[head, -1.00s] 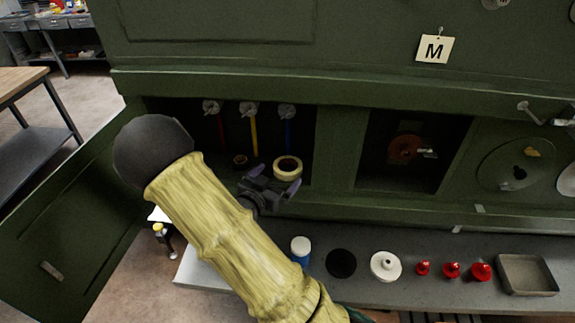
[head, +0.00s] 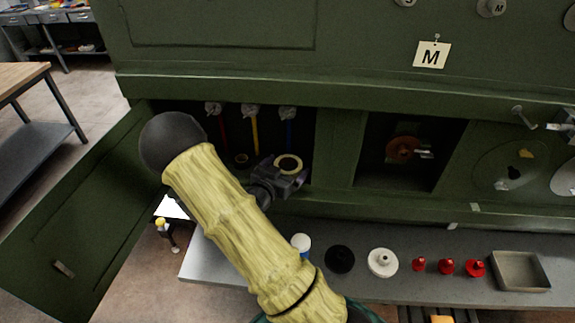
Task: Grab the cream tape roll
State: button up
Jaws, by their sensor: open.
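The cream tape roll (head: 288,163) lies in the left open bay of the green fuselage panel, on the bay floor. It shows as a ring with a dark hole, its front partly hidden by my gripper. My gripper (head: 287,177), dark grey at the end of my arm, is open and right in front of the roll, overlapping its near side in the picture. I cannot tell whether the fingers touch the roll or are around it.
Red, yellow and blue cables (head: 255,137) hang behind the roll, with a small ring (head: 241,159) to its left. A grey shelf (head: 215,262) below holds a white-capped bottle (head: 301,243), discs, red pieces (head: 446,266) and a tray (head: 520,271). A green door (head: 80,215) stands open left.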

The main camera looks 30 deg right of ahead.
jog(key=shift+c, duration=0.2)
jog(key=c, duration=1)
jog(key=shift+a+r+b, duration=0.1)
jog(key=shift+b, duration=0.2)
jog(key=shift+c, duration=0.2)
jog(key=shift+s+r, duration=0.1)
notch_tip(320, 180, up, 7)
jog(key=shift+s+f+b, duration=0.1)
jog(key=shift+f+b, duration=0.1)
jog(key=shift+b, duration=1.05)
jog(key=s+a+b, duration=1.1)
jog(key=s+b, duration=0.4)
jog(key=s, duration=0.1)
jog(key=shift+s, duration=0.15)
